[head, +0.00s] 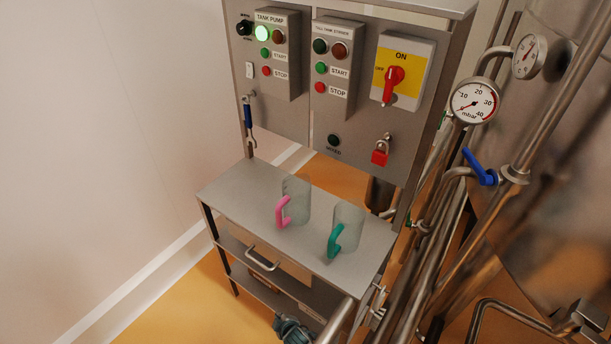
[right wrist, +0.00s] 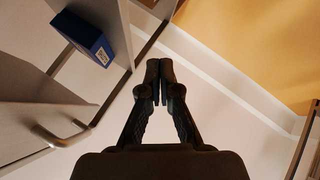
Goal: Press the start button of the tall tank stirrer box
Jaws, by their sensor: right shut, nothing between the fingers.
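The tall tank stirrer box (head: 344,97) is a grey box on the upright steel panel in the head view. Its green start button (head: 321,68) sits left of the START label, above the red stop button (head: 320,88). Its green lamp (head: 320,46) and red lamp (head: 340,50) both look dark. My right gripper (right wrist: 159,82) shows in the right wrist view, shut and empty, with its black fingertips together. It is apart from the start button, which is not in that view. I cannot make out either gripper clearly in the head view.
The tank pump box (head: 292,85), with a lit green lamp, hangs to the left. A yellow switch plate (head: 414,50) and red padlock (head: 380,153) are to the right. Two jugs with pink (head: 283,211) and teal (head: 335,241) handles stand on the steel table (head: 240,188). Pipes crowd the right.

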